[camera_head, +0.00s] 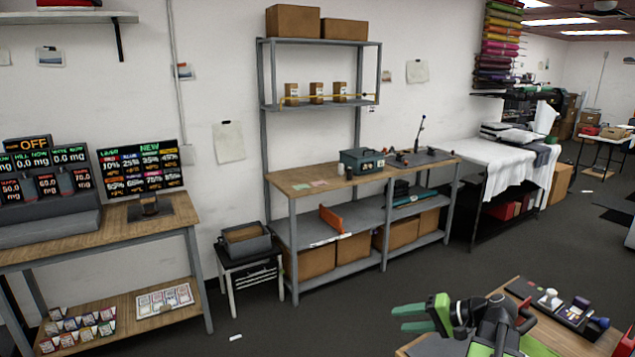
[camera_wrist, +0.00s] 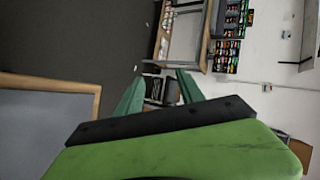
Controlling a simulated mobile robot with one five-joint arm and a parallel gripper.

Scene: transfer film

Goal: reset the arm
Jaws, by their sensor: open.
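My gripper (camera_head: 410,318) shows at the bottom of the head view, its green fingers pointing left, held near the left edge of a small wooden table. In the wrist view my gripper (camera_wrist: 160,92) shows two green fingers spread apart with a clear gap between them. Nothing is held between them. The fingers touch nothing that I can see. My arm's green and black links stand in front of part of the small table and hide some of its top.
The small wooden table (camera_head: 590,349) at the bottom right bears a dark tray (camera_head: 548,308) with small items. A workbench with shelves (camera_head: 300,180) stands along the wall. A desk with screens (camera_head: 100,243) is at the left. The dark floor (camera_head: 340,310) between is mostly clear.

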